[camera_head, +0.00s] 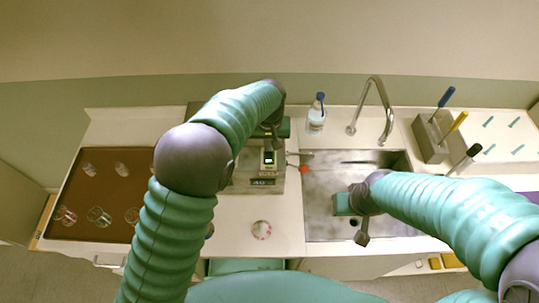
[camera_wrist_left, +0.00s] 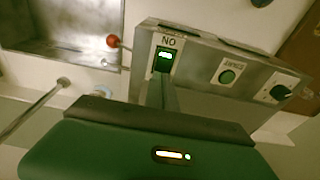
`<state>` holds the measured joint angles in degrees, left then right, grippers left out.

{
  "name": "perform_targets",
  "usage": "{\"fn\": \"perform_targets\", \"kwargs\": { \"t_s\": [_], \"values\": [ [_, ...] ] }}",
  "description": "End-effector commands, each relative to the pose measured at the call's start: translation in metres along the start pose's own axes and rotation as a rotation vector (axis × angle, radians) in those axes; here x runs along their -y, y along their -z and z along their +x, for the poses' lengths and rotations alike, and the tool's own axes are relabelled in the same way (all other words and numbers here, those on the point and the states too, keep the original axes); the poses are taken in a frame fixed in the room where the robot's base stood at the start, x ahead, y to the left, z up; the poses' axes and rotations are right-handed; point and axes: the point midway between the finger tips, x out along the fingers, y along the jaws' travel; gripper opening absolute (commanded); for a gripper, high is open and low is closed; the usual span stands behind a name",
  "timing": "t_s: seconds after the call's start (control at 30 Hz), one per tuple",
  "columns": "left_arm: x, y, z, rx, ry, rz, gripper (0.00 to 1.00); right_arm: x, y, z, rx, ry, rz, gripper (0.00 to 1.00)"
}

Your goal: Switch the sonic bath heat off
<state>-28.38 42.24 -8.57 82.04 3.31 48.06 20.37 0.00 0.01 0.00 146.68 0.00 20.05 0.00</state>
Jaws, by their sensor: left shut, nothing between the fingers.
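The sonic bath (camera_head: 240,183) is a grey box left of the sink, partly hidden by my left arm.
A red-tipped lever (camera_head: 303,169) sticks out at the bath's right side. The sink (camera_head: 325,180) has a tall tap (camera_head: 380,95), with a wash bottle (camera_head: 316,115) beside it. A small dish (camera_head: 262,230) lies in front. A brown mat (camera_head: 90,190) holds several glass dishes. A tool block (camera_head: 430,140) stands right.

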Motion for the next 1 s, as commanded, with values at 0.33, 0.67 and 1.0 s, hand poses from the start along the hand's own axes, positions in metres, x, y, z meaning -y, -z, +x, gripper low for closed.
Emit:
{"fn": "perform_targets", "kwargs": {
  "t_s": [0.33,0.67,1.0],
  "values": [
    [0.0,-0.001,0.006,0.001,0.0,0.0,0.0,0.0,-0.001,0.003,0.0,0.0,0.0,0.36],
    [0.0,-0.002,0.011,0.001,0.0,0.0,0.0,0.0,-0.001,0.006,0.0,0.0,0.0,0.36],
    [0.0,-0.003,0.016,0.0,0.0,0.0,0.0,0.0,-0.002,0.009,0.0,0.0,0.0,0.36]
  ]
}}
